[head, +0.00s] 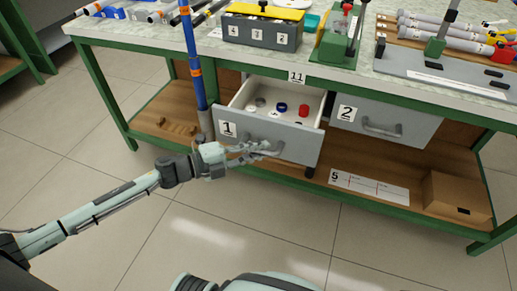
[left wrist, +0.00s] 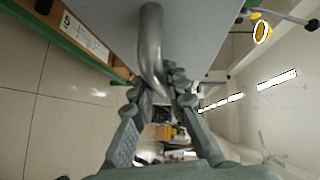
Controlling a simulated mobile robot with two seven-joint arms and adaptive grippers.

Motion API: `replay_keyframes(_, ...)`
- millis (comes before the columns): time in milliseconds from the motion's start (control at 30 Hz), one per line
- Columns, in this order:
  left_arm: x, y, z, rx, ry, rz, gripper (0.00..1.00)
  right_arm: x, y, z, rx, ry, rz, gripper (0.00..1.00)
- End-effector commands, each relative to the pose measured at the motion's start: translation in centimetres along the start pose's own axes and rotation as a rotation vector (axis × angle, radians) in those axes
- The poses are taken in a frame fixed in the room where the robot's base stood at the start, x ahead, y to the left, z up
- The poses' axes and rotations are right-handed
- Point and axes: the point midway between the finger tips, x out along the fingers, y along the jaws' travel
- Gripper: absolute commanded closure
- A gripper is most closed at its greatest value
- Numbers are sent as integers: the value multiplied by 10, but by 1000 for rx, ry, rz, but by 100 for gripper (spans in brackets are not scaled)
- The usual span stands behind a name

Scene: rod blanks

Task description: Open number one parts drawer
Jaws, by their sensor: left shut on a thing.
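The number one parts drawer (head: 297,142) is the grey-fronted drawer with the "1" label under the left part of the bench. It is pulled out, and its white inside shows small red, blue and light parts. My left gripper (head: 270,147) is at the drawer front, shut on its bar handle. In the left wrist view the metal handle (left wrist: 151,45) runs down between the fingers of my left gripper (left wrist: 165,90). The grey drawer front (left wrist: 198,40) is right beside it. My right gripper does not show.
A shut drawer labelled 2 (head: 398,122) is to the right. A cardboard box (head: 455,200) sits on the lower shelf. The tiled floor in front is clear.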

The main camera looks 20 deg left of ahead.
Motion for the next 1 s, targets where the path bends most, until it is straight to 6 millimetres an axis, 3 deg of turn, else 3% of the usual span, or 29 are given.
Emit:
replay_keyframes(267, 0, 0, 1, 0, -1, 0, 100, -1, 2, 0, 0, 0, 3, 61)
replay_keyframes(300, 0, 0, 1, 0, -1, 0, 82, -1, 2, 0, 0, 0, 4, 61)
replay_keyframes(467, 0, 0, 1, 0, -1, 0, 64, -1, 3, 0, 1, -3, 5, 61)
replay_keyframes(767, -2, 0, 0, 0, -1, 0, 64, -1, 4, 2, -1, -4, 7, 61)
replay_keyframes(867, -10, 1, 0, -1, -1, 2, 64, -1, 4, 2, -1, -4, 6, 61)
replay_keyframes(1000, -34, 2, 0, -2, -2, 4, 64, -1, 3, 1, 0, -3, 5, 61)
